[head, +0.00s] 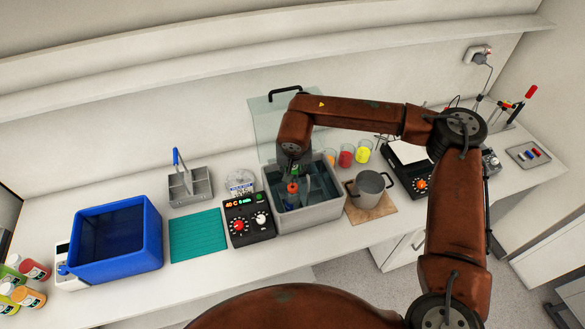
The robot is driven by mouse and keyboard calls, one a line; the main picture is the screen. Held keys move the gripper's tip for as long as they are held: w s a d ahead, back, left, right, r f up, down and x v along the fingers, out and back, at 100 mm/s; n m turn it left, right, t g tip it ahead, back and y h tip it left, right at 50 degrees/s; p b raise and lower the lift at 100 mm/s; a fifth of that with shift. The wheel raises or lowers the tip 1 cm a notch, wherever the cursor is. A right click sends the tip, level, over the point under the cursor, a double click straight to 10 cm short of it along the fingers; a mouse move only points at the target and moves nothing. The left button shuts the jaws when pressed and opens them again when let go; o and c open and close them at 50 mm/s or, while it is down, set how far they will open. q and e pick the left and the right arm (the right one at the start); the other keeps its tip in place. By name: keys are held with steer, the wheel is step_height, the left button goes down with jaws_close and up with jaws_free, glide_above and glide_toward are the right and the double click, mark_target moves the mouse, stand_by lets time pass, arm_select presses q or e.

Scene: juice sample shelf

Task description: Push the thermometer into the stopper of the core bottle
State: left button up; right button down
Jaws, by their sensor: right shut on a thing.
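My right gripper (294,168) reaches down into the grey water bath (333,222) from above. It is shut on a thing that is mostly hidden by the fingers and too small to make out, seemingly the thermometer. Just below the fingers, an orange-red stopper (292,188) shows on what looks like the core bottle, standing in the bath. I cannot tell whether the thermometer touches the stopper or is in it. My left gripper is not in view.
A controller with a lit display (249,218) stands left of the bath, beside a teal mat (198,235) and a blue tub (158,232). A metal pot (369,188) and cups of coloured juice (363,152) stand to the right. A clear lid (262,118) is raised behind the bath.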

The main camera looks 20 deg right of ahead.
steer(key=shift+f+b, duration=2.35)
steer(key=shift+f, duration=0.85)
stand_by(0.5)
steer(key=shift+f+b, duration=0.65)
steer(key=shift+r, duration=0.1)
steer(key=c, duration=1.4)
jaws_free()
steer(key=v, duration=1.2)
